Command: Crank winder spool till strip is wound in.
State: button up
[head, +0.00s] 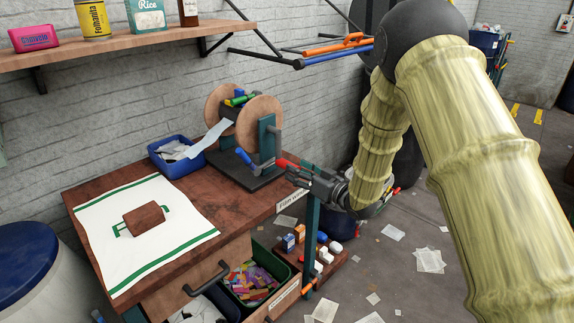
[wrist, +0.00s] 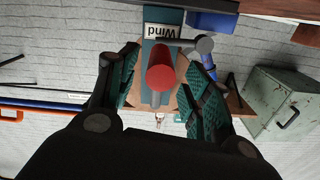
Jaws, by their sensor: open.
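The winder spool (head: 262,107) has two round wooden flanges and stands on a teal post and dark base at the back of the workbench. A pale blue strip (head: 212,137) hangs from it down to the blue bin. A red crank knob (head: 286,163) sticks out low at the front of the winder. In the wrist view the red knob (wrist: 160,78) lies between the two fingers, end-on to the camera. My gripper (head: 298,170) is open around it, with a gap visible on both sides. A blue handle (head: 245,158) sits left of the knob.
The blue bin (head: 156,158) holds pale scraps, left of the winder. A white cloth (head: 186,233) with a brown block covers the bench front. A drawer below is open, with a crate (head: 238,291) of colourful pieces. A rail with orange and blue bars (head: 335,57) overhangs the winder's right.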

jog(key=shift+p+x, duration=0.3)
jog(key=shift+x, duration=2.45)
grip_shut()
